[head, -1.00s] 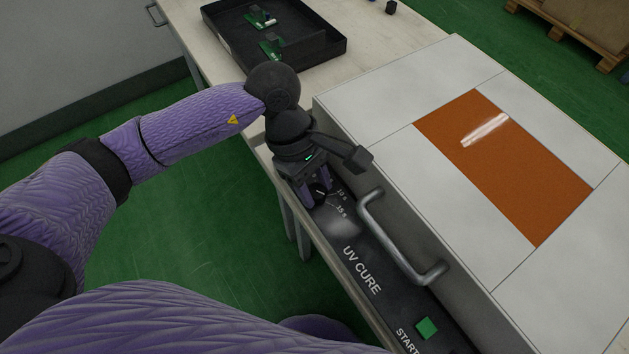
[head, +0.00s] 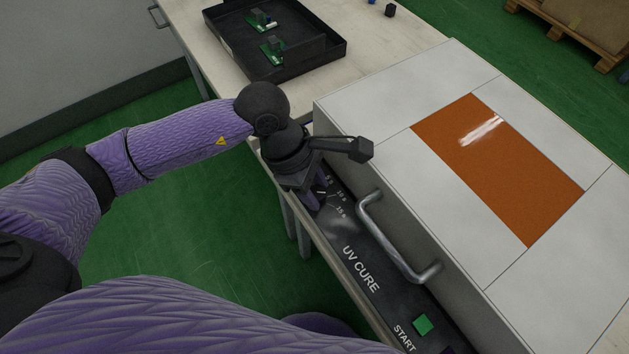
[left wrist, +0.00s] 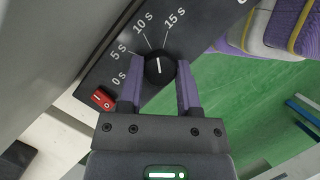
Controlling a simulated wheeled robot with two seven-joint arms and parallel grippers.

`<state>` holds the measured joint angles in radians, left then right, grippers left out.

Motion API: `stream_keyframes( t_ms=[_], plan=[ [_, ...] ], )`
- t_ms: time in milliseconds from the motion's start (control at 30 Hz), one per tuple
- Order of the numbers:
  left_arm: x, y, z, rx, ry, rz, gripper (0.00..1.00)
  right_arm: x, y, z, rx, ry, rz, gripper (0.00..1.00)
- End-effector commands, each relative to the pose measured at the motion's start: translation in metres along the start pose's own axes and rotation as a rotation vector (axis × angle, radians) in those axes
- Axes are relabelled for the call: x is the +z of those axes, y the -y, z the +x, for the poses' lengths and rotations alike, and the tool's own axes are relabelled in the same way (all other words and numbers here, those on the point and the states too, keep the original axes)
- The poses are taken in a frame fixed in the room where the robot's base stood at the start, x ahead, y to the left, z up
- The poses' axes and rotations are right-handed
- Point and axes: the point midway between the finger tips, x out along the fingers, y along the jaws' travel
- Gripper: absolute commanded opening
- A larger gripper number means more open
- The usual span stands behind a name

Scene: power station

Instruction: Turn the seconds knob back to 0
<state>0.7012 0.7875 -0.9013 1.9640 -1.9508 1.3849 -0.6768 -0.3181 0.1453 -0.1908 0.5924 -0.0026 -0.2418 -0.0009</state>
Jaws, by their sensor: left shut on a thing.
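The seconds knob (left wrist: 159,68) is a round black dial with a white pointer line on the UV CURE panel (head: 342,237). In the left wrist view its pointer faces up the picture, roughly between the 10 s and 15 s marks. The 0 s mark (left wrist: 118,78) is to the left, beside the left finger. My left gripper (left wrist: 159,74) is shut on the knob, one purple finger on each side. In the head view the left gripper (head: 312,196) reaches down on the panel and partly hides the knob.
A metal handle (head: 394,236) stands out from the white UV box beside the panel. A green START button (head: 423,324) is lower on the panel. A red switch (left wrist: 103,99) lies near the 0 s mark. A black tray (head: 225,39) with green boards stands behind.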

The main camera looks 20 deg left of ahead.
Motion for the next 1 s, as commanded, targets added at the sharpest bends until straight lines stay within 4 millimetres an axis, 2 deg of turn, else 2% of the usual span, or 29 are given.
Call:
stream_keyframes(
  t_ms=[400,1000],
  plan=[
    [0.001,0.001,-0.002,0.093,0.000,-0.222,0.00,-0.006,-0.008,-0.014,0.013,-0.020,-0.005,0.00],
    [0.000,0.001,0.000,0.119,0.000,-0.281,0.00,0.001,0.004,-0.017,-0.007,-0.012,-0.002,0.00]
  ],
)
